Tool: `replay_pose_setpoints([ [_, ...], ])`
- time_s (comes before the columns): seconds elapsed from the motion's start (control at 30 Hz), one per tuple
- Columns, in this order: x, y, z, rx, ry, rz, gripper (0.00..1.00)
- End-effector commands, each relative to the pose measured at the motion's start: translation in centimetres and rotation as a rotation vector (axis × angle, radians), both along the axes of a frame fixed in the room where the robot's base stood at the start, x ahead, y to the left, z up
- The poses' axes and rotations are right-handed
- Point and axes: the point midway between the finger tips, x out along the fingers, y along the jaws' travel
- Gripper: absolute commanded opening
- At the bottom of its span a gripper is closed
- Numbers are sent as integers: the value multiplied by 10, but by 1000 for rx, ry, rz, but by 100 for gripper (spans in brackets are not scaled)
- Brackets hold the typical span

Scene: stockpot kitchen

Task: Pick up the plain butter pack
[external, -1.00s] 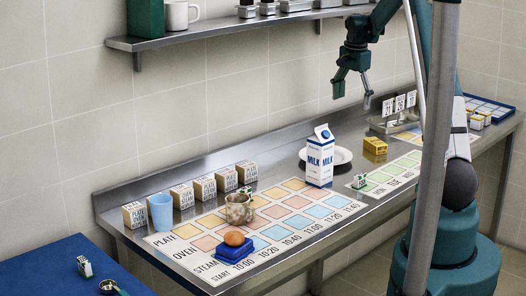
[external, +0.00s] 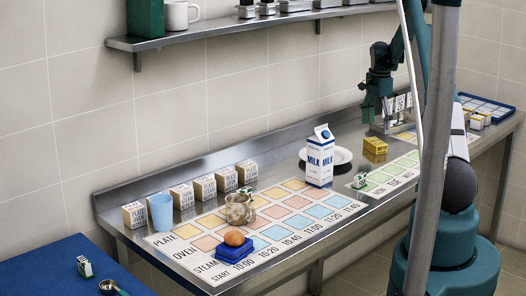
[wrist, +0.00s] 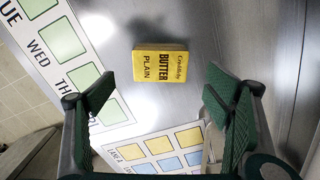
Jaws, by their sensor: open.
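The plain butter pack (wrist: 160,66) is a yellow block with dark print reading "BUTTER PLAIN". It lies on the steel counter and also shows in the external view (external: 375,146), right of the milk carton. My gripper (wrist: 160,105) is open and empty. In the wrist view its two green fingers stand left and right of the pack, nearer the camera and not touching it. In the external view my gripper (external: 378,113) hangs above the counter, over and slightly behind the pack.
A milk carton (external: 320,158) stands left of the pack, before a white plate (external: 343,156). A mat with weekday squares (wrist: 50,40) lies beside the pack. Bare steel surrounds the pack.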

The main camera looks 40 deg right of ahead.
Motion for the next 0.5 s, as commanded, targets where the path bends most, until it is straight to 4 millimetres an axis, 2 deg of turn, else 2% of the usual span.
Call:
replay_pose_setpoints([
  [0.23,0,0,-4,0,0,1,78],
  [0.5,0,0,-24,0,0,1,78],
])
